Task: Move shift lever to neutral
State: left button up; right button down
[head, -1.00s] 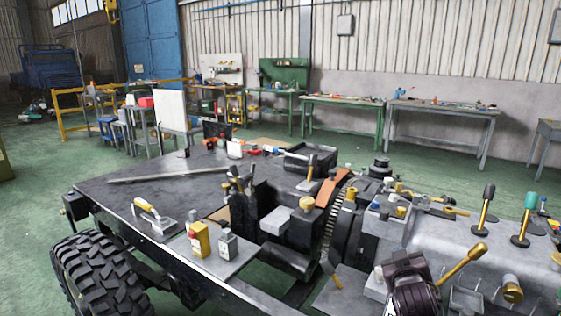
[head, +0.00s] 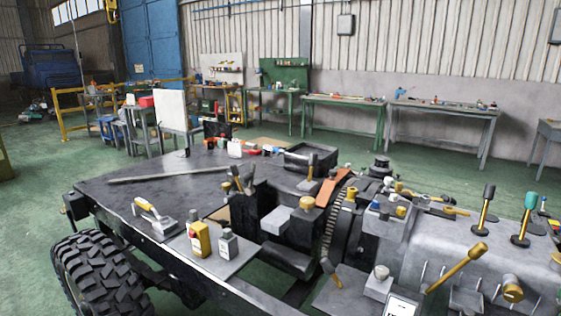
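Several levers stand on the grey chassis housing at the right of the head view; I cannot tell for certain which is the shift lever. One lever has a black knob on a brass stem (head: 485,212). Another lever has a teal knob on a brass stem (head: 525,220). Both rise from round dark bases and lean slightly to the right. A thick yellow lever (head: 457,267) slants up to the right in front of them. Neither of my grippers shows clearly in the head view.
A yellow bottle (head: 199,239) and a grey bottle (head: 228,243) stand on a plate at the near edge. A yellow-handled trowel (head: 150,216) lies on the dark deck. A white-faced object (head: 403,305) stands at the bottom edge. Green floor lies beyond the chassis.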

aim_at(490, 188)
jog(key=z, duration=1.25)
